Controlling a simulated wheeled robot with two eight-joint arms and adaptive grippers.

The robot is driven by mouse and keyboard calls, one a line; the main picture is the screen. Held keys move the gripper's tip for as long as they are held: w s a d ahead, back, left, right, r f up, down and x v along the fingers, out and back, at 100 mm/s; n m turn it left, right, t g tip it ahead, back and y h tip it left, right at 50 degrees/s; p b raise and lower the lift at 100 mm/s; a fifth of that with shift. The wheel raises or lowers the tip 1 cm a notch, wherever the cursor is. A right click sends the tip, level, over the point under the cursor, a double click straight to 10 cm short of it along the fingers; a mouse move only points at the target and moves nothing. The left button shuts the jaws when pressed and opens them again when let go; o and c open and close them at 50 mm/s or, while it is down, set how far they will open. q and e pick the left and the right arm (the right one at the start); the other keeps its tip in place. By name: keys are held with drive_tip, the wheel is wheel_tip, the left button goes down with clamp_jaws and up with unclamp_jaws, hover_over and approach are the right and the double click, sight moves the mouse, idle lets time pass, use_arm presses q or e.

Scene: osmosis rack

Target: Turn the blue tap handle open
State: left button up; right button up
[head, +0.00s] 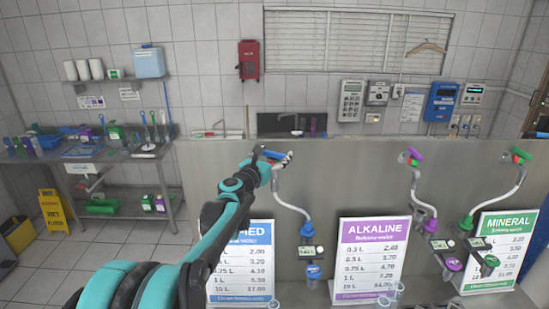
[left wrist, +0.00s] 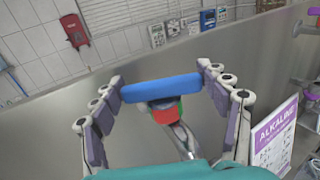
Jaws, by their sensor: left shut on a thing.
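The blue tap handle (left wrist: 161,88) is a long bar lying across the middle of the left wrist view, slightly tilted, on top of a red and green tap body (left wrist: 167,114). In the head view the blue handle (head: 274,154) shows small at the end of my left arm. My left gripper (head: 277,159) is shut on it, with one finger at each end of the bar. The tap's pale curved pipe (head: 290,203) runs down to a blue nozzle (head: 307,229). My right gripper is in neither view.
Two more taps, with a purple handle (head: 416,154) and a green handle (head: 522,153), stand to the right along the steel panel (head: 350,175). Price signs stand below, including the Alkaline sign (head: 373,260). My left arm covers part of the leftmost sign.

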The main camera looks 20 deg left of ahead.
use_arm(q)
drive_tip(key=m+h, duration=0.2)
drive_tip(key=h, duration=0.1)
drive_tip(key=m+g+h+b, duration=0.1)
drive_tip(key=m+h, duration=0.1)
drive_tip(key=h, duration=0.2)
drive_tip(key=shift+a+m+g, duration=0.15)
drive_tip(key=shift+m+g, duration=0.15)
drive_tip(key=m+g+h, duration=0.1)
drive_tip(key=m+h, duration=0.1)
drive_tip(key=shift+h, duration=0.3)
drive_tip(key=shift+r+m+g+h, duration=0.1)
drive_tip(key=shift+m+g+h, duration=0.8)
drive_tip(key=shift+g+h, duration=0.2)
drive_tip(key=m+g+h+p, duration=0.1)
drive_tip(key=m+g+h, duration=0.1)
drive_tip(key=shift+r+g, duration=0.1)
drive_tip(key=shift+g, duration=0.2)
drive_tip(key=shift+m+g+h+p, duration=0.9)
drive_tip(key=shift+m+g+p, duration=0.15)
drive_tip(key=shift+g, duration=0.15)
drive_tip(key=shift+s+d+g, duration=0.15)
drive_tip(key=shift+d+g, duration=0.1)
drive_tip(key=shift+g, duration=0.05)
drive_tip(key=shift+m, duration=0.25)
drive_tip(key=o, duration=1.2)
drive_tip(key=shift+d, duration=0.1)
drive_tip(key=shift+r, duration=0.1)
